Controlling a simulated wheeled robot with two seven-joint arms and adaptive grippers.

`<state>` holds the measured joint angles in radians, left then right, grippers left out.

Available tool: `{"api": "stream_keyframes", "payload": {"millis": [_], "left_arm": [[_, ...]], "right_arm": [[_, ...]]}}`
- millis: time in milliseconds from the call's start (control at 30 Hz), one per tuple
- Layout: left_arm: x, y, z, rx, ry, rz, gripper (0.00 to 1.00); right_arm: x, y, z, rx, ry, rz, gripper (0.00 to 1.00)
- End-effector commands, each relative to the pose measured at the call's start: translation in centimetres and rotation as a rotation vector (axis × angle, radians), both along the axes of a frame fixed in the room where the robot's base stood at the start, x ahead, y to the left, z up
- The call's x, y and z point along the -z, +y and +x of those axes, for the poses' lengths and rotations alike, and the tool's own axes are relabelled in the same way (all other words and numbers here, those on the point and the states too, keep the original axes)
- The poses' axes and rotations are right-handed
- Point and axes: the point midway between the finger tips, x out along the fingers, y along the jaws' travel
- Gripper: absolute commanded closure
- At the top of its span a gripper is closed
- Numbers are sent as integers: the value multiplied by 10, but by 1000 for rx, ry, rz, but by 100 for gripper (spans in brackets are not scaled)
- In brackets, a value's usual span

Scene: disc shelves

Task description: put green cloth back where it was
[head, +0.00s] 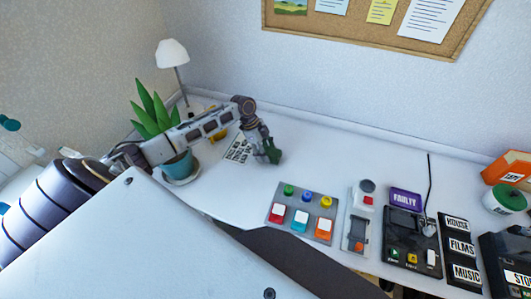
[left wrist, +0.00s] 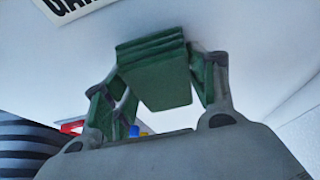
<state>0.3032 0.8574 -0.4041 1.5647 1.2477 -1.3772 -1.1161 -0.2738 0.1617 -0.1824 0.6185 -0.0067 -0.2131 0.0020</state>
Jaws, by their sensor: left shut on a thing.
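The green cloth (left wrist: 155,75) shows in the left wrist view as a folded block between the fingers of my left gripper (left wrist: 155,85). The gripper is shut on it. In the head view my left gripper (head: 268,152) is low over the white desk (head: 310,165), right of the plant and behind the button panel. The cloth is a small dark green patch there, hard to tell from the fingers. I cannot tell whether it touches the desk. My right gripper is not in view.
A potted plant (head: 178,165) and a lamp (head: 172,55) stand at the left, with a printed sheet (head: 237,150) beside the gripper. A button panel (head: 302,212), black devices (head: 410,245) and an orange box (head: 508,168) stand to the right.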

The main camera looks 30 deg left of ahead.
Motion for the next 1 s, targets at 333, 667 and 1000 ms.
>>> {"api": "stream_keyframes", "payload": {"millis": [333, 667, 1000], "left_arm": [[9, 0, 0, 0, -1, 0, 65], [11, 0, 0, 1, -1, 1, 32], [11, 0, 0, 0, -1, 1, 21]], "right_arm": [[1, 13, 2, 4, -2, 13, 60], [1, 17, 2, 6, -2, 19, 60], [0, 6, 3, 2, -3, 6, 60]]}}
